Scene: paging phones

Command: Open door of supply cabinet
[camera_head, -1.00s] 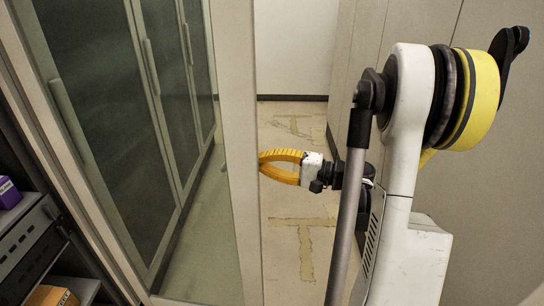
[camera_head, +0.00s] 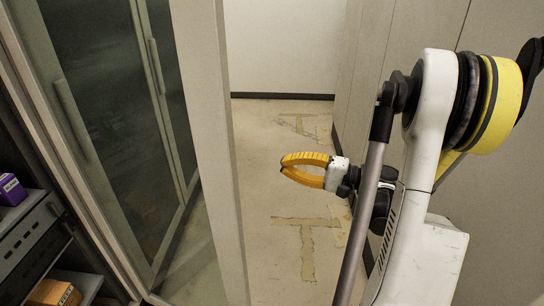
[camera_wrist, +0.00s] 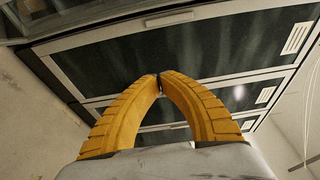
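The supply cabinet's glass door in its pale frame (camera_head: 212,150) stands swung wide open at the left in the head view. Its free edge faces my arm, and neighbouring closed glass doors show through the pane. The open compartment shows at lower left, with a dark shelf (camera_head: 32,238) inside. My gripper (camera_head: 284,164), with yellow curved fingers, is to the right of the door's edge, with a visible gap between them. In the wrist view the fingertips (camera_wrist: 159,76) meet with nothing held. The open door's own handle cannot be made out.
A purple box (camera_head: 11,190) and an orange box (camera_head: 54,293) sit in the compartment. Closed doors with long handles (camera_head: 156,67) line the left. Grey panels (camera_head: 480,190) stand close on the right. The floor (camera_head: 268,190) between has worn yellow tape and is clear.

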